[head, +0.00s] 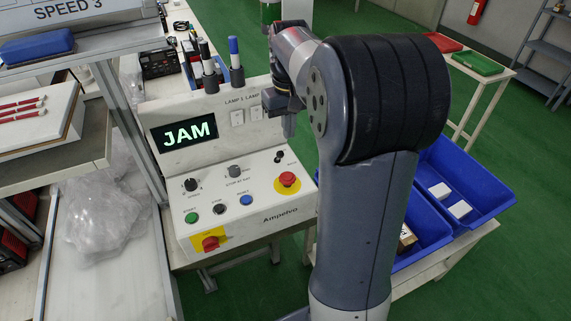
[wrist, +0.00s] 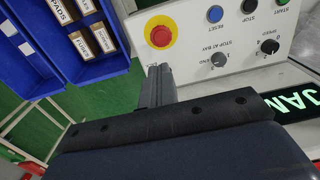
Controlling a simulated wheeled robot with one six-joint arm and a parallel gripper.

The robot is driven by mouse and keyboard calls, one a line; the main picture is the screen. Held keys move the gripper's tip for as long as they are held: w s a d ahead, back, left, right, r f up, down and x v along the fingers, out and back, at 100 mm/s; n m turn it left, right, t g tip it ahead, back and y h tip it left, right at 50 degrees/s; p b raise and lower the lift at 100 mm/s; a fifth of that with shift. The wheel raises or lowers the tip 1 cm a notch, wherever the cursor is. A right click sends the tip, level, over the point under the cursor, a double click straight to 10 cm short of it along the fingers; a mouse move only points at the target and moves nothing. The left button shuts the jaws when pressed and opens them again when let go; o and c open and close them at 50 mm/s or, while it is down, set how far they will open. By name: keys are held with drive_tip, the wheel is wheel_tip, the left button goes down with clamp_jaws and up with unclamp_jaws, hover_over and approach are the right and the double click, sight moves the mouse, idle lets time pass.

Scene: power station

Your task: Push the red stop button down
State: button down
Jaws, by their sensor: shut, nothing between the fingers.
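The red stop button (head: 287,179) is a mushroom head on a round yellow plate at the right side of the white control panel (head: 262,212). In the wrist view the red button (wrist: 161,36) shows unobstructed, just beyond my fingertips. My gripper (head: 289,134) is shut and empty, fingers together, above the upper right part of the panel. In the wrist view the gripper (wrist: 159,72) appears apart from the button. How deep the button sits is hard to tell.
The panel has a green START button (head: 192,218), a blue RESET button (head: 246,200), several black knobs, and a red switch on a yellow square (head: 210,243). Its display (head: 184,132) reads JAM. Two lamp posts (head: 236,60) rise behind it. Blue bins (head: 462,185) stand at right.

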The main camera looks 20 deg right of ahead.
sight(288, 176)
drive_tip(key=shift+f, duration=0.1)
wheel_tip(288, 176, down, 14)
drive_tip(key=shift+r+p, duration=0.15)
drive_tip(key=shift+p, duration=0.55)
